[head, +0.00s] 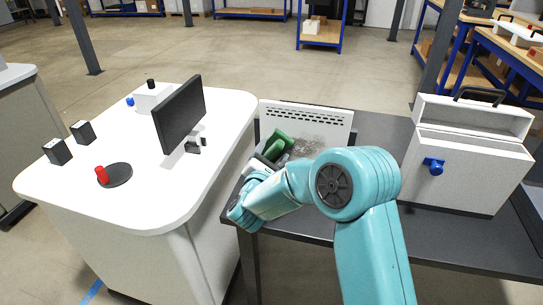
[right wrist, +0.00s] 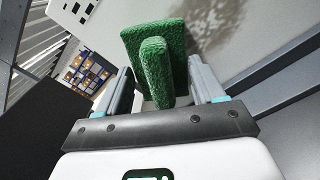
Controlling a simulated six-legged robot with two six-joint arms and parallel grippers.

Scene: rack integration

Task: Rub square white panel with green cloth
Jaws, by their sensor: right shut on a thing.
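The square white panel (head: 338,122) stands tilted on the dark table in the head view, with a row of dark slots near its top and a grey-brown smudge (head: 305,146) on its face. My right gripper (head: 266,160) is at the panel's left side, shut on the green cloth (head: 278,144). In the right wrist view the cloth (right wrist: 157,70) is a thick green pad with a raised grip between the two fingers. The panel (right wrist: 272,22) and smudge lie right behind it; I cannot tell whether the cloth touches. My left gripper is out of view.
A white case (head: 465,168) with a blue knob stands right on the dark table (head: 375,135). A white rounded desk (head: 95,185) at left holds a monitor (head: 180,113), a red button and small black-topped boxes. My right arm covers part of the table.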

